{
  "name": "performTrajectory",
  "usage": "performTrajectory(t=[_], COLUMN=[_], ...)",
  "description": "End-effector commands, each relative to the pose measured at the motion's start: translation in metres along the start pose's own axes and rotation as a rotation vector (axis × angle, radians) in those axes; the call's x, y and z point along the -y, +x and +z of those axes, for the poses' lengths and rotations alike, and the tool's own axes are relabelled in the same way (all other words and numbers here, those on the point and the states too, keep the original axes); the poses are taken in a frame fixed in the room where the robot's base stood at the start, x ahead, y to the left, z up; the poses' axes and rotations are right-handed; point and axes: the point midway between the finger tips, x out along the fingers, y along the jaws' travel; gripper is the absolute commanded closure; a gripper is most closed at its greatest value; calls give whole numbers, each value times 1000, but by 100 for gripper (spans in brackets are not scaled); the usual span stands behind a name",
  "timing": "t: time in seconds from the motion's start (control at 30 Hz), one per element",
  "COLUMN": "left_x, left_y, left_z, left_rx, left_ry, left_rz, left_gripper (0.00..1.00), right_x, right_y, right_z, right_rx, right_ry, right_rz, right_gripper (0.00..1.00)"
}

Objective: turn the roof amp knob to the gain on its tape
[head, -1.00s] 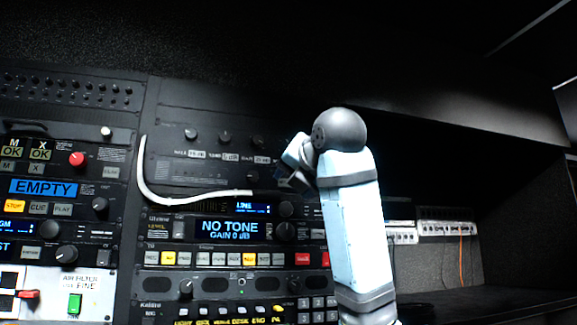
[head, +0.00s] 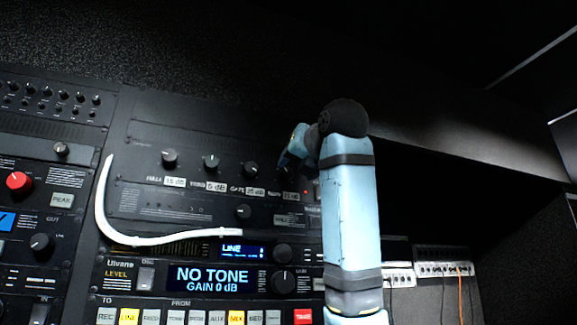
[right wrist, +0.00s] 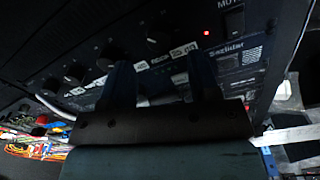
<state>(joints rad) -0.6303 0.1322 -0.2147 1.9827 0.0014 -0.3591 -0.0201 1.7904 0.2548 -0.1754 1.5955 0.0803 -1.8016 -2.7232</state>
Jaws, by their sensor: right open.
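The amp panel (head: 150,140) carries a row of black knobs with white tape labels below. The first three knobs stand clear in the head view. The fourth, at the right end, is largely hidden there by my right gripper (head: 289,160). In the right wrist view, the right-end knob (right wrist: 160,35) shows just beyond my right gripper (right wrist: 163,72). Its tape (right wrist: 172,53) seems to read 20 dB, its name too blurred to be sure. The two fingers are apart and empty; I see no contact with the knob. My left gripper is out of view.
A white cable (head: 150,238) curves across the panel's lower left. Below, a display (head: 212,278) reads NO TONE, GAIN 0 dB, with lit buttons beneath. A dark recess lies right of my arm, with a white unit (head: 445,268) and an orange cable.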

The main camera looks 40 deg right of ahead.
Motion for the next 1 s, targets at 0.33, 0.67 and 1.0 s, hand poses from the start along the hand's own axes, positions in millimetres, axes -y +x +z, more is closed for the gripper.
performTrajectory(t=[0.33,0.67,1.0], left_x=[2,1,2], left_y=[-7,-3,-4], left_z=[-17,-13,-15], left_rx=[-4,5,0], left_ry=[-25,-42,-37], left_rz=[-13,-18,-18], left_gripper=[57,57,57], right_x=[0,0,0], right_y=[49,54,54], right_z=[2,0,0], right_rx=[0,2,2], right_ry=[1,0,1], right_rz=[0,1,1], right_gripper=[44,44,93])
